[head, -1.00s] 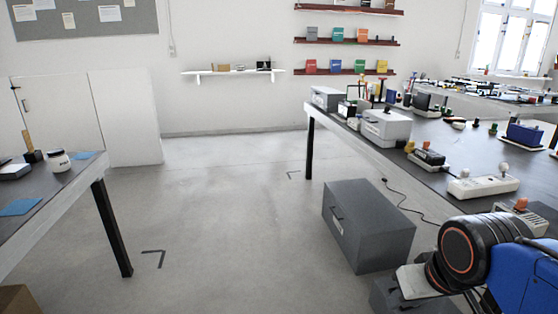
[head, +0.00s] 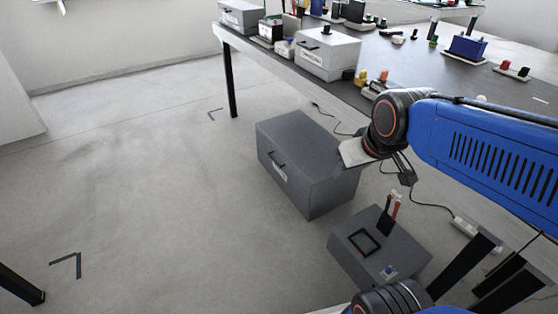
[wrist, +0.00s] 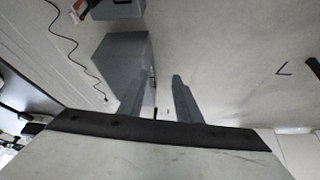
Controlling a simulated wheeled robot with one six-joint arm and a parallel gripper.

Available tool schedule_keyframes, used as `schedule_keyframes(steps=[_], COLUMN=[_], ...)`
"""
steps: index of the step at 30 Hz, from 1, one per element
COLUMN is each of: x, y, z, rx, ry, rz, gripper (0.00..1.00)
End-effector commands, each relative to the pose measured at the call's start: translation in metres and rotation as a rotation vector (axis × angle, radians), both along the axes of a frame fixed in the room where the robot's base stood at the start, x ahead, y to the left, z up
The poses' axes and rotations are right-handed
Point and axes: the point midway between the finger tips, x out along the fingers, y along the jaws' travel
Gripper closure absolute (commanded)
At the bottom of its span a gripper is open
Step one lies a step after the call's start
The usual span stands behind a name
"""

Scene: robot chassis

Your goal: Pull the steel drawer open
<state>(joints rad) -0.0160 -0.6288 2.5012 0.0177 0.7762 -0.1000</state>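The steel drawer is the front of a grey box (head: 306,157) on the floor, left of centre beneath the bench edge. Its front has a dark handle (head: 278,164) and a pale label, and it looks shut. The box also shows in the wrist view (wrist: 120,60), left of and partly behind my fingers. My gripper (wrist: 163,74) shows two grey fingers set apart with nothing between them, so it is open. In the head view its pale mount hangs beside the box's right side; the fingers cannot be made out there.
A smaller grey box (head: 372,247) with a black square outline and red-handled tools stands on the floor to the right. The bench (head: 365,70) carries boxes and small devices above. Cables hang and lie nearby. The floor (head: 160,165) left of the drawer is clear.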

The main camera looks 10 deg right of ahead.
Motion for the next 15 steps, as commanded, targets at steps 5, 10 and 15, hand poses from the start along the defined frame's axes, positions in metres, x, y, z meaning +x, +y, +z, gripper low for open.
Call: schedule_keyframes(steps=[5,10,15], x=[0.066,0.127,0.185], y=[0.007,0.014,0.02], z=[-0.004,-0.013,-0.025], rx=[-0.028,-0.059,-0.097], ry=[-0.062,-0.127,-0.193], rz=[0.074,0.14,0.2], gripper=[0.69,0.69,0.69])
